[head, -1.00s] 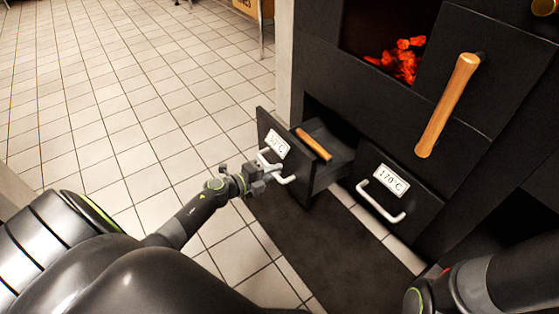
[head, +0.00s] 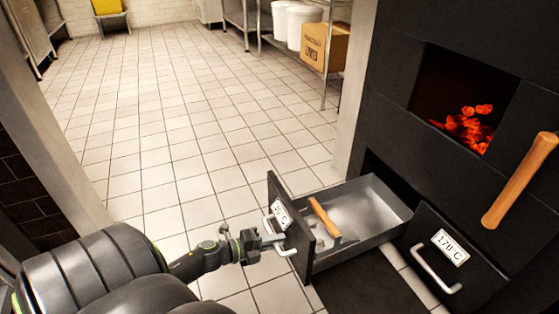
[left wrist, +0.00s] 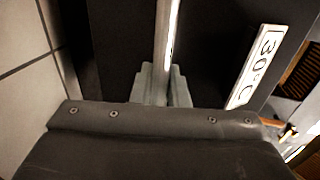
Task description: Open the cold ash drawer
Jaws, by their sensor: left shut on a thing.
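The cold ash drawer (head: 378,207), a grey metal box with a black front marked 30°C, is pulled well out of the black oven's lower left. A wooden-handled tool (head: 323,216) lies inside, and the grey drawer floor shows. My left gripper (head: 273,239) is shut on the drawer's pale bar handle (head: 267,224). In the left wrist view the gripper fingers (left wrist: 164,85) close around the handle (left wrist: 166,40), beside the 30°C label (left wrist: 256,66). My right gripper is not in view.
A second drawer (head: 425,240) marked 170°C is shut just right of the open one. Glowing coals (head: 468,127) sit in the firebox above, beside a door with a wooden handle (head: 520,180). A dark mat (head: 372,293) lies below. The tiled floor (head: 200,130) behind is free.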

